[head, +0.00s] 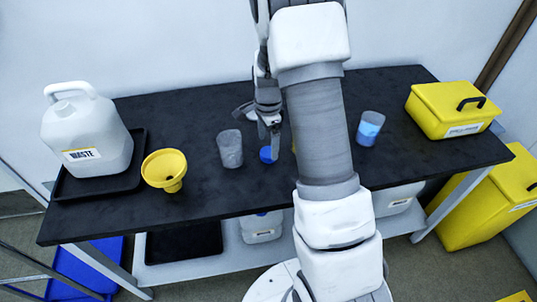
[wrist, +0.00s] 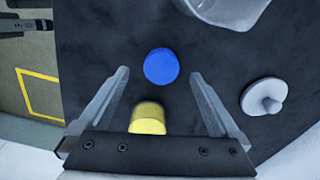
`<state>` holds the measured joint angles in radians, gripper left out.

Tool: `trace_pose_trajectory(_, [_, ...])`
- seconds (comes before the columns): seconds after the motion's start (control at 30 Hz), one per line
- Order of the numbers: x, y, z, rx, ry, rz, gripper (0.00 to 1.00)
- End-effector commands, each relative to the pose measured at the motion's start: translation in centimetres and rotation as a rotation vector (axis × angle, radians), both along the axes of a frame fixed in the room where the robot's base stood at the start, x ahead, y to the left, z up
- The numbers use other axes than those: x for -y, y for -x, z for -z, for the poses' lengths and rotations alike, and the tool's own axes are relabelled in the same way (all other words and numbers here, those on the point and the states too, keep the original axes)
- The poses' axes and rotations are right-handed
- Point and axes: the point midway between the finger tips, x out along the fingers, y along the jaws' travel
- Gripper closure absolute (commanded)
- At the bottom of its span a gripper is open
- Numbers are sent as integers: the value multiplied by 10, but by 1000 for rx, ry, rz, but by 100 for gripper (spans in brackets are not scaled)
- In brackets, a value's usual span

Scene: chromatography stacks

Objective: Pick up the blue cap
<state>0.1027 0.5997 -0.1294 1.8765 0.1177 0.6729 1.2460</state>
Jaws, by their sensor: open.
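The blue cap (head: 267,155) is a small round disc on the black bench, partly hidden behind my gripper in the head view. My gripper (head: 268,135) is open and empty, pointing down above the cap. In the wrist view the blue cap (wrist: 161,66) shows whole, lying just beyond the fingertips and between their lines. My gripper's two fingers (wrist: 160,76) stand apart on either side, with no contact visible. A yellow cylindrical thing (wrist: 148,118) also shows between the fingers, nearer the palm and partly hidden by it.
A clear beaker (head: 230,148) stands left of the cap. A yellow funnel (head: 164,169) and white waste jug (head: 88,135) are farther left. A beaker with blue liquid (head: 369,128) and yellow box (head: 453,110) are right. A grey knobbed disc (wrist: 264,96) lies near the right finger.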

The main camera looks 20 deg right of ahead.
Motion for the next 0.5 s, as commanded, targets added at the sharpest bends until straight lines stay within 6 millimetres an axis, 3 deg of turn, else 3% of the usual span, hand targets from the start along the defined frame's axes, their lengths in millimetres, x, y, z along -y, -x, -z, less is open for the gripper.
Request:
trace_pose_trajectory(0.23, [2,-2,38,-2,0,1,2])
trace_pose_trajectory(0.47, [2,-2,40,0,0,0,2])
trace_pose_trajectory(0.5, [2,-2,40,0,0,0,5])
